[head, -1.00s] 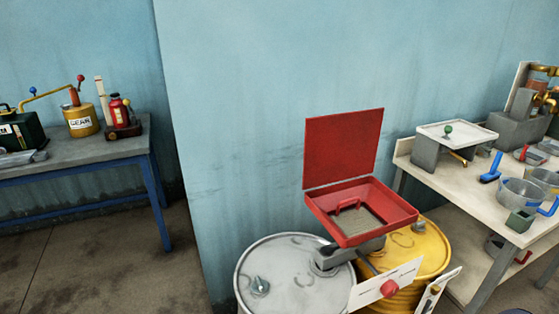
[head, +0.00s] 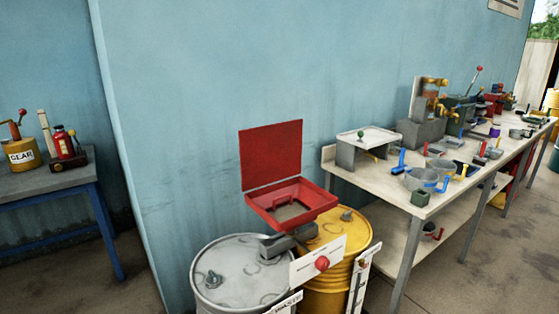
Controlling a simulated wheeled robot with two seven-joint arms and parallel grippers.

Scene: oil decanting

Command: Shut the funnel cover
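The red square funnel (head: 324,201) stands over the drums in the head view, with a grey mesh (head: 290,211) in its bottom. Its red cover (head: 271,155) is open and stands upright at the funnel's back edge, near the blue wall. Neither of my grippers shows in the head view, so nothing is seen touching the cover.
A grey drum (head: 235,265) and a yellow drum (head: 330,285) stand under the funnel. A sign with a red knob (head: 322,263) is in front. A long workbench (head: 400,215) with tools runs right. A table (head: 50,183) with a gear oil can (head: 20,155) is left. Floor is clear at right.

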